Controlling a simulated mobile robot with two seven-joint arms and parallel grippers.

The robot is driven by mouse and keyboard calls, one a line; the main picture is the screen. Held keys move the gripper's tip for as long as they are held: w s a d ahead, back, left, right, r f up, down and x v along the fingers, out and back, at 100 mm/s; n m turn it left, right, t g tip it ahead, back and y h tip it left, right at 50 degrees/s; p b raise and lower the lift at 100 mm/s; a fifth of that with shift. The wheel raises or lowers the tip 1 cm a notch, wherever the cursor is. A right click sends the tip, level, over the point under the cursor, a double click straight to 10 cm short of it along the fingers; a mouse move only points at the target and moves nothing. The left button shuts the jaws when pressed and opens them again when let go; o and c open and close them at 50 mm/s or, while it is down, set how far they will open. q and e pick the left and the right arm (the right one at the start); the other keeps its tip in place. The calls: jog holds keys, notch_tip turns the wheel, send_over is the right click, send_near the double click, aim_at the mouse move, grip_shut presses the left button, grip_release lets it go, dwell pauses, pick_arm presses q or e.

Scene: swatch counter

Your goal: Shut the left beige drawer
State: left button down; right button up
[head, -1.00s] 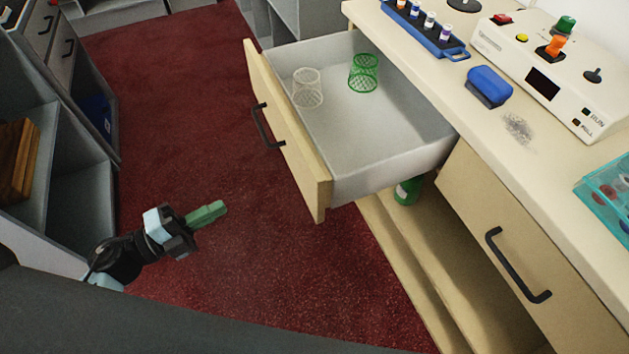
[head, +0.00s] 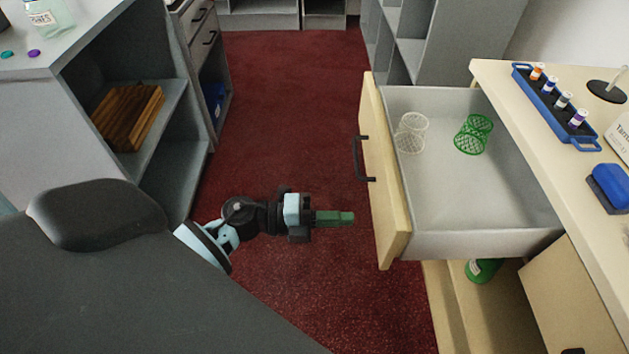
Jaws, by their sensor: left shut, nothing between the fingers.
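The left beige drawer (head: 391,205) stands pulled far out of the counter, with its beige front facing left and its grey inside open to view. Its dark handle (head: 357,160) is on the front. A white mesh cup (head: 411,133) and a green mesh cup (head: 473,134) are inside the drawer. My left gripper (head: 348,218) is shut and empty, its green fingers pointing right at the drawer front. It is left of the front and below the handle in the picture, with a small gap of red floor between. My right gripper is not in view.
The beige counter top (head: 540,130) carries a blue vial rack (head: 556,105) and a blue block (head: 609,188). A green bottle (head: 483,269) stands on the shelf under the drawer. Grey shelving (head: 180,140) with brown boards is at left. Red carpet (head: 285,110) lies clear between.

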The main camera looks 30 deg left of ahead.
aim_at(380, 219)
pick_arm(q)
jog(key=x, duration=0.5)
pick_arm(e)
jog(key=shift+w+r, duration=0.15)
